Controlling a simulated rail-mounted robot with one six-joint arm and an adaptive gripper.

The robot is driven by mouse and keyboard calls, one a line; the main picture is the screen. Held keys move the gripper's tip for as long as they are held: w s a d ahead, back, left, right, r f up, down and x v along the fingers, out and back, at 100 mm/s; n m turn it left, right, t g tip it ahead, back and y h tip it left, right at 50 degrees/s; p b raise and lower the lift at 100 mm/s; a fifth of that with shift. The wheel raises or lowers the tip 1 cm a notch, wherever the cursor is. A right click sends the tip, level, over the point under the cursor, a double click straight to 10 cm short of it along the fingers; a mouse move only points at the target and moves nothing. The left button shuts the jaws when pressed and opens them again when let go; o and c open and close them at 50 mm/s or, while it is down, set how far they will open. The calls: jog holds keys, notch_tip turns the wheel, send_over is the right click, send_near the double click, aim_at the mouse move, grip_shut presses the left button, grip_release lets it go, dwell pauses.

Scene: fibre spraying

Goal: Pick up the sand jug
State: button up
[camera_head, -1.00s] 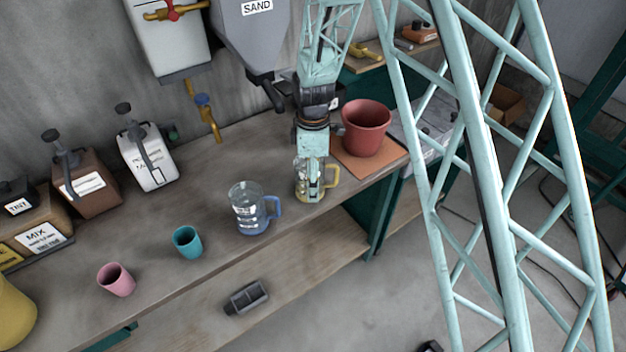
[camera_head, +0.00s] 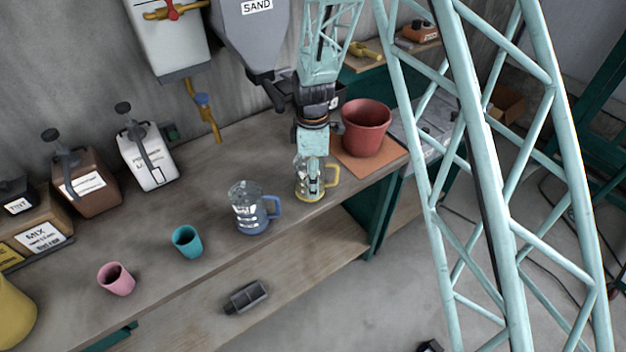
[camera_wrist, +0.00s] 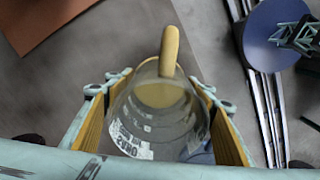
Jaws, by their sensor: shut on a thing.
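The sand jug (camera_head: 301,187) is a clear jug with a yellow handle and yellow base, at the right of the bench near its front edge. My gripper (camera_head: 314,172) comes down on it from above. In the wrist view the jug (camera_wrist: 160,120) sits upright between my two fingers, whose yellow pads press its sides. Its handle points away at the top, and a white printed label shows. I cannot tell whether its base touches the bench.
A similar jug with a blue handle (camera_head: 250,208) stands just left. A teal cup (camera_head: 187,242) and pink cup (camera_head: 116,279) stand farther left. A red pot (camera_head: 366,128) is close behind right. The sand hopper (camera_head: 250,40) hangs above the bench.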

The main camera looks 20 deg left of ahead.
jog(key=shift+r, duration=1.7)
jog(key=s+d, duration=0.3)
jog(key=s, duration=0.4)
jog(key=s+d+r+b, duration=0.1)
jog(key=s+d, duration=0.2)
jog(key=s, duration=0.4)
jog(key=shift+s+d+r, duration=0.15)
jog(key=shift+s+r, duration=0.05)
jog(key=shift+s, duration=0.15)
jog(key=w+d+f+m+b, duration=0.2)
jog(key=w+d+f+m, duration=0.2)
jog(key=d, duration=0.7)
jog(key=w+d+f+m+b, duration=0.2)
jog(key=w+d+f+m, duration=0.2)
jog(key=w+d+m, duration=0.4)
jog(key=w+d+f+m+b, duration=0.3)
jog(key=w+d+m, duration=0.3)
jog(key=d, duration=0.8)
jog(key=f+m, duration=0.1)
jog(key=m, duration=0.2)
jog(key=shift+w+d, duration=0.3)
